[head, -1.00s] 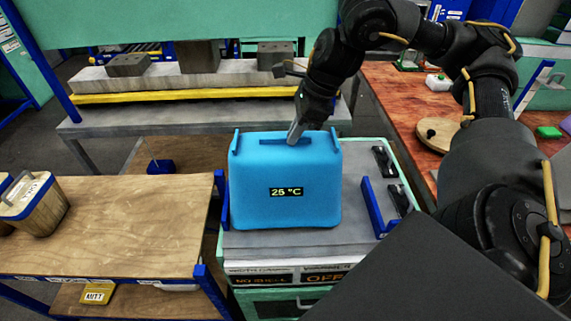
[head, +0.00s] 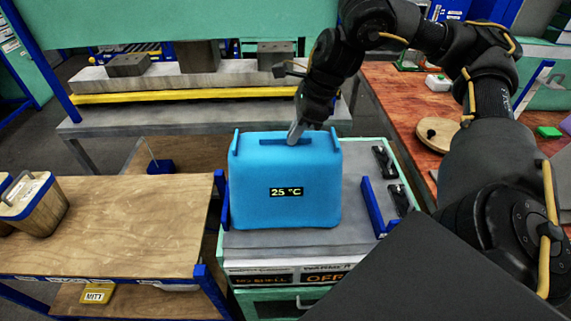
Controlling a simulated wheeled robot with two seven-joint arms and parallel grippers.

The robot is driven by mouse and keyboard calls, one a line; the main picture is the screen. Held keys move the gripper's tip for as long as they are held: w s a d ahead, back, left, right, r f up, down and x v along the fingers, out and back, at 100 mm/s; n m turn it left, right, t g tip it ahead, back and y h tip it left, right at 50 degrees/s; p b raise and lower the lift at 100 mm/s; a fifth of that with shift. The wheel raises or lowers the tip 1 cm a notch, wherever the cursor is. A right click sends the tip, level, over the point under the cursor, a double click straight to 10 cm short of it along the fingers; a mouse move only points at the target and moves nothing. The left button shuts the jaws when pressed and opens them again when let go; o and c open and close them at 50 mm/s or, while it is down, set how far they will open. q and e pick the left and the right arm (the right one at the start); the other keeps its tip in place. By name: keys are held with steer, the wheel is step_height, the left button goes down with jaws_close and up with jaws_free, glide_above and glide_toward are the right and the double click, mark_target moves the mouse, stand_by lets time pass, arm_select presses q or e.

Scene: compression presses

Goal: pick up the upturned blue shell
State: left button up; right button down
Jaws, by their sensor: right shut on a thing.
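The blue shell (head: 285,205) is a box-like block with a "25 °C" display on its front. It stands on the grey top of a bench unit (head: 270,243) in the middle of the head view. My right gripper (head: 296,137) reaches down from the upper right to the shell's top edge. It is shut on the shell there, near the dark blue strip on its top. The fingertips are partly hidden by the gripper itself. I cannot see any gap under the shell. My left gripper is not in view.
Blue guide brackets (head: 375,207) flank the shell. A wooden table (head: 110,235) with a wooden bucket (head: 35,203) is at the left. A press with a yellow bar (head: 180,95) stands behind. A red-brown table (head: 400,95) with a round wooden lid (head: 437,133) is at the right.

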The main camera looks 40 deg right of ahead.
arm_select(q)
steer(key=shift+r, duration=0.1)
arm_select(e)
steer(key=shift+r, duration=0.1)
stand_by(0.4)
